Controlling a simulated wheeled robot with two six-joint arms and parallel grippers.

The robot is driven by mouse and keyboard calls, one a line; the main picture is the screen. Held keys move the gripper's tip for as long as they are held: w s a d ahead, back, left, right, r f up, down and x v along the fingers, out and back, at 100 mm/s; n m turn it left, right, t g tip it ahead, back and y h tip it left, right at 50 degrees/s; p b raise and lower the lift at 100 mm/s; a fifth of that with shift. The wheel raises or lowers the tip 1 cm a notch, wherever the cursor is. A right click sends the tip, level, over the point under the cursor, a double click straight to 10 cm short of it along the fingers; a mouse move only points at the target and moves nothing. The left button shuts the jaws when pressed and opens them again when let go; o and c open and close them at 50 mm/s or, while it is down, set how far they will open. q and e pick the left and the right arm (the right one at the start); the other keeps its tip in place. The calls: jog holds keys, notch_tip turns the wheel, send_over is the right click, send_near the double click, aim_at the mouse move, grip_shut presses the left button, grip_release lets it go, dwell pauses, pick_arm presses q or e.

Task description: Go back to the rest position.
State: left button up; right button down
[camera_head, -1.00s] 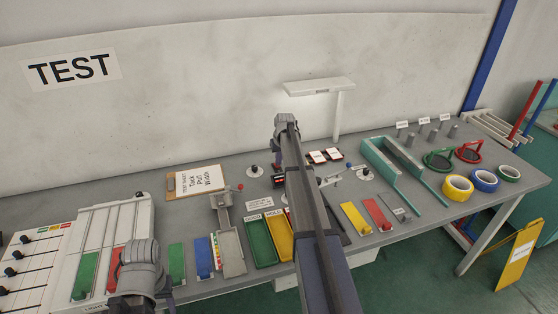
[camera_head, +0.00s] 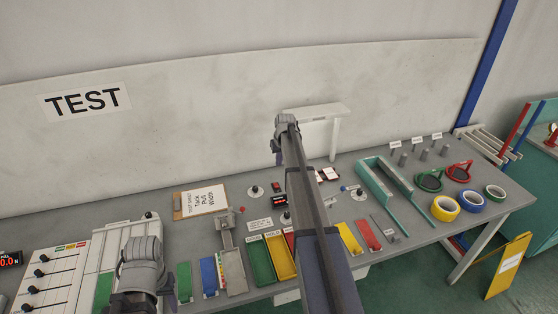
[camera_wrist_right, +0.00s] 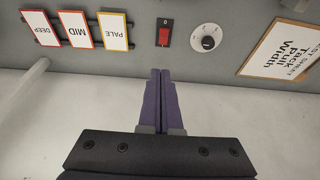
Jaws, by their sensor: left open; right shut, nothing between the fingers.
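My left gripper (camera_head: 140,268) is at the lower left of the head view, over the panel and green strip area. Its fingers are mostly hidden behind its wrist; it is open, with nothing seen held. My right arm reaches up the middle of the head view, with its gripper (camera_head: 276,150) in front of the back wall and above the bench. In the right wrist view, the right gripper (camera_wrist_right: 160,75) has its two purple fingers shut together and empty, apart from the bench items.
The grey bench (camera_head: 385,155) carries a clipboard (camera_head: 201,201), coloured trays (camera_head: 262,262), a teal frame (camera_head: 388,185) and tape rolls (camera_head: 445,208). A small lamp stand (camera_head: 333,140) rises behind the right arm. The wrist view shows a red switch (camera_wrist_right: 164,35) and dial (camera_wrist_right: 206,39).

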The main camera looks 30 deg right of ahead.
jog(key=shift+r, duration=0.45)
jog(key=s+a+f+n+g, duration=0.1)
jog(key=s+a, duration=0.3)
jog(key=a, duration=0.4)
jog(key=s+a+f+n+b, duration=0.1)
jog(key=s+a, duration=0.3)
jog(key=a, duration=0.5)
jog(key=s+a+n+g, duration=0.1)
jog(key=s+a, duration=0.2)
jog(key=a, duration=0.5)
jog(key=s+a+f+n+g+b, duration=0.1)
jog(key=s+a, duration=0.8)
jog(key=s, duration=0.3)
jog(key=s+a+f+n+b, duration=0.1)
jog(key=s+a+n, duration=0.1)
jog(key=s+a, duration=0.6)
jog(key=s, duration=0.4)
jog(key=shift+s+a+f+g, duration=0.15)
jog(key=shift+a+g, duration=0.25)
